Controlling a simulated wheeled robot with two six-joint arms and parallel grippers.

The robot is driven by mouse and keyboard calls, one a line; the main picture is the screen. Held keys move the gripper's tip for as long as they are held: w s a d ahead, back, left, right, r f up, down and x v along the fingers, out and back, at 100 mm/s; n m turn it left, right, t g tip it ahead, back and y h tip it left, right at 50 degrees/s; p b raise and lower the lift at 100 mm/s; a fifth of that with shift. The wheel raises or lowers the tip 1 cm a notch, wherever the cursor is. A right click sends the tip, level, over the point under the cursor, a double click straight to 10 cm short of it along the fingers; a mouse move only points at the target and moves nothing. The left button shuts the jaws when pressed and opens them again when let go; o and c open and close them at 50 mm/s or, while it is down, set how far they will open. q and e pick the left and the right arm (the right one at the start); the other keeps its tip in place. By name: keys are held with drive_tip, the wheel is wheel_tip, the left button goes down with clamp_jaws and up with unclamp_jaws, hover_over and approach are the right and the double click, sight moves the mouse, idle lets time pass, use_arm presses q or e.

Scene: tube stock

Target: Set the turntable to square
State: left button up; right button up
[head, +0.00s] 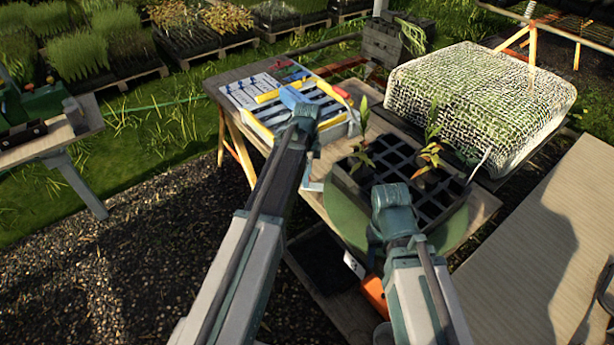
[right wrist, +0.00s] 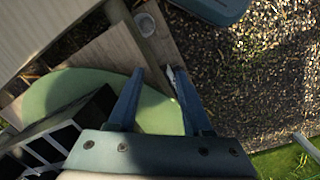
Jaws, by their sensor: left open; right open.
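The turntable is a green round disc (head: 346,214) on the wooden bench in the head view. A black cell tray (head: 437,207) with a few leafy seedlings (head: 429,155) sits on it, turned at an angle to the bench edges. In the right wrist view the green disc (right wrist: 62,90) and a corner of the black tray (right wrist: 45,150) show at left. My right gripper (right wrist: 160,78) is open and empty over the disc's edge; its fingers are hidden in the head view. My left gripper (head: 292,98) is open over the tool case, its fingers partly hidden.
A net-covered block (head: 480,95) stands at the back right. A wooden board (head: 545,250) lies at right. Gravel (head: 130,240) is at left.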

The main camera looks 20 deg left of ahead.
use_arm(q)
clamp_jaws()
idle(1.3)
